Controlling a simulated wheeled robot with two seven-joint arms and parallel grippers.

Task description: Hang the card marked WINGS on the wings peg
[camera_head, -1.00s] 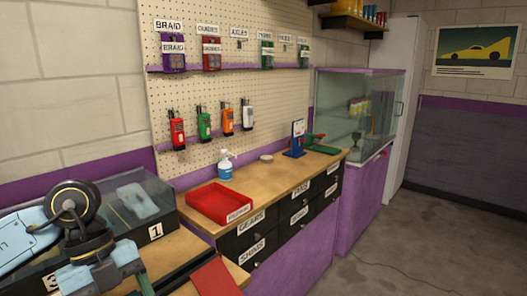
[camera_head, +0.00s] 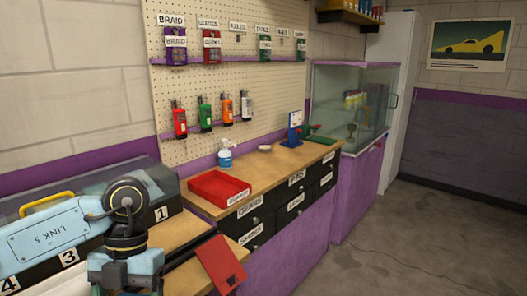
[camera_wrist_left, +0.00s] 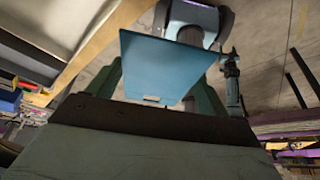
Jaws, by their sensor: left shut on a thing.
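My left gripper (camera_wrist_left: 157,100) shows in the left wrist view, shut on a flat blue card-like piece (camera_wrist_left: 160,66) standing out between its dark fingers. No word can be read on the piece. In the head view my left arm comes in at the lower left, and its fingers are below the picture. A tilted red flat panel (camera_head: 220,262) shows right of the arm; what holds it is hidden. The pegboard (camera_head: 190,85) stands beyond, with labelled pegs along its upper row. The labels at the right of that row are too small to read, so I cannot pick out WINGS.
Cards hang at several upper pegs, including purple at BRAID (camera_head: 175,50) and red at GUIDES (camera_head: 211,49). Controllers hang on the lower row. The bench holds a red tray (camera_head: 218,203), a spray bottle (camera_head: 225,155) and a blue stand (camera_head: 295,130). A glass cabinet (camera_head: 345,95) stands right.

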